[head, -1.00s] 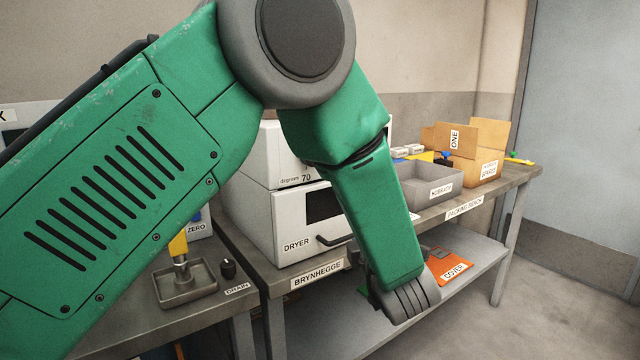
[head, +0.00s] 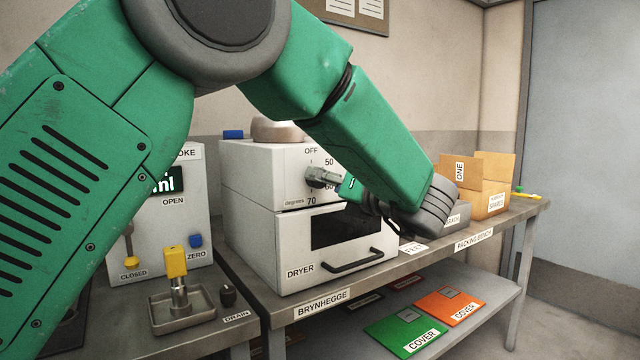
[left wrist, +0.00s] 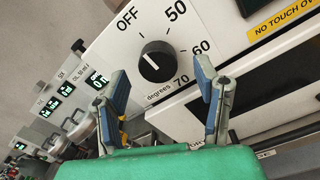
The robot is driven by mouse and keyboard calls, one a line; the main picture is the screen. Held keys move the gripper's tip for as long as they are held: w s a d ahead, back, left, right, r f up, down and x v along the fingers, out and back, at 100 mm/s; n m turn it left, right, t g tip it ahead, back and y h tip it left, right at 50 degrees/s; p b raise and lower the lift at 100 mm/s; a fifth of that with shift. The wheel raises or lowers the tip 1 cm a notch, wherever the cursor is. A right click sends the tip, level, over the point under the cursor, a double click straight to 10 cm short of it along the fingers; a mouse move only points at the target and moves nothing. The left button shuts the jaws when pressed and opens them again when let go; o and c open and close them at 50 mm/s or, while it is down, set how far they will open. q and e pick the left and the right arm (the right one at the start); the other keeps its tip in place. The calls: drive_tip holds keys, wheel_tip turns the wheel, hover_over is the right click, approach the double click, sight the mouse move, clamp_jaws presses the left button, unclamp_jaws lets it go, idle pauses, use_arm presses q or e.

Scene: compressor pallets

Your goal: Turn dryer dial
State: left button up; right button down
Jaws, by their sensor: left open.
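The dryer (head: 252,235) is a white box on the bench, with OFF, 50, 60 and 70 marked on its upper front. Its dial (left wrist: 157,61) is a round black knob in the left wrist view; its light pointer mark slants up-left, roughly toward OFF. In the head view the dial is mostly hidden behind my gripper. My left gripper (head: 335,184) is before the dial panel, its hand folded back toward the dryer. In the left wrist view its blue-padded fingers (left wrist: 162,78) are open, with the dial between and beyond them, apparently untouched. My right gripper is not in view.
The dryer's door handle (head: 353,261) sticks out below the dial. A machine with a display (head: 187,215) and a drain tray (head: 182,313) stand left. Cardboard boxes (head: 490,203) are on the bench at right. Green and orange covers (head: 405,333) lie on the shelf below.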

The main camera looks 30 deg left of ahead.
use_arm(q)
drive_tip(key=shift+x, duration=1.55)
drive_tip(key=c, duration=1.1)
drive_tip(key=shift+c, duration=0.2)
